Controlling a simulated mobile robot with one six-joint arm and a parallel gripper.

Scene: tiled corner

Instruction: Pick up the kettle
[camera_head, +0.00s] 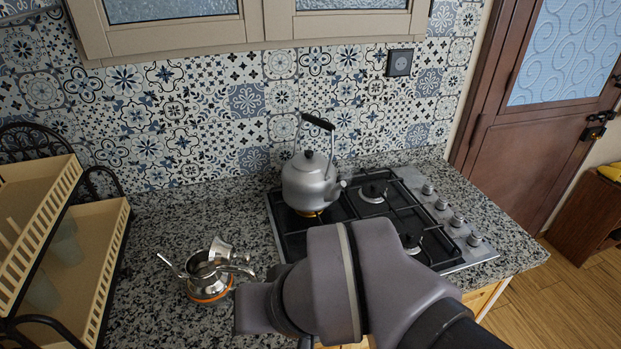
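The kettle (308,184) is silver-grey with a black lid knob, a short spout pointing right and a raised handle with a black grip. It stands upright on the back left burner of the gas stove (462,262), near the tiled wall. An orange-yellow glow shows under it. My arm crosses the lower middle of the view, in front of the stove and apart from the kettle in the picture. My gripper's fingers are not in view. The front left part of the stove is hidden behind my arm.
A small shiny metal pot (207,273) with a long thin spout stands on the speckled counter (165,235), left of the stove. A two-tier cream rack (107,225) with dark metal framing is at the far left. Cabinets (250,22) hang above. A brown door (530,150) is at right.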

